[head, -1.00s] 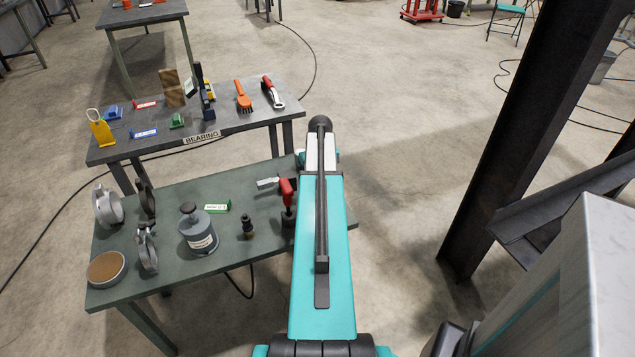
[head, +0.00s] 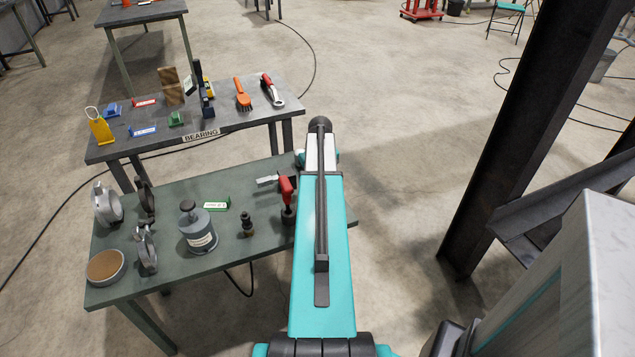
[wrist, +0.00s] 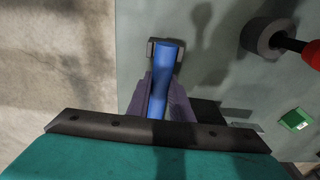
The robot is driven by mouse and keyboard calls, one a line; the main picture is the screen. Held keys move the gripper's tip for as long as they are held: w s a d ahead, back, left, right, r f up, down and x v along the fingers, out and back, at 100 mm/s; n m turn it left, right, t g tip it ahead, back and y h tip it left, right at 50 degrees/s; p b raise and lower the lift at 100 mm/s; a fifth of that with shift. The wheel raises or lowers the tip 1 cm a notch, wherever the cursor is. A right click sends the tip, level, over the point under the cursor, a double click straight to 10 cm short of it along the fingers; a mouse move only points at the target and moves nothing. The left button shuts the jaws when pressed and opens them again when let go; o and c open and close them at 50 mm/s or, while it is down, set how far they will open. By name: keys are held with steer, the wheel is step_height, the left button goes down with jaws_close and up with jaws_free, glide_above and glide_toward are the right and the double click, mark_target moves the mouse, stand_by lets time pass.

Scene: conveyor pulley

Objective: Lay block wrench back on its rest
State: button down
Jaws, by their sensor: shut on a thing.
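My gripper (wrist: 158,100) is shut on a long blue handle (wrist: 163,65), which I take to be the block wrench, in the wrist view. The handle runs up the picture between the two fingers, above the green table (wrist: 215,65). A dark grey bracket-like piece (wrist: 151,49) flanks the handle's far end; I cannot tell whether it is part of the wrench or its rest, or whether it touches the table. In the head view my own arm hides the gripper and the wrench.
The near green table (head: 180,275) holds a red-handled tool (head: 286,188), a grey canister (head: 197,228), a small dark fitting (head: 247,224), a green label (head: 215,206) and metal rings. Behind it stands the bearing table (head: 230,118). A steel column (head: 520,120) rises at right.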

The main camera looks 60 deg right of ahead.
steer(key=shift+f, duration=0.3)
stand_by(0.4)
steer(key=c, duration=1.5)
jaws_free()
steer(key=shift+s+a+r+p, duration=0.2)
steer(key=shift+r+p, duration=1)
steer(key=shift+r, duration=0.8)
steer(key=shift+s+a+r+p, duration=0.15)
steer(key=shift+r+p, duration=1)
steer(key=shift+r, duration=0.85)
steer(key=shift+d, duration=0.1)
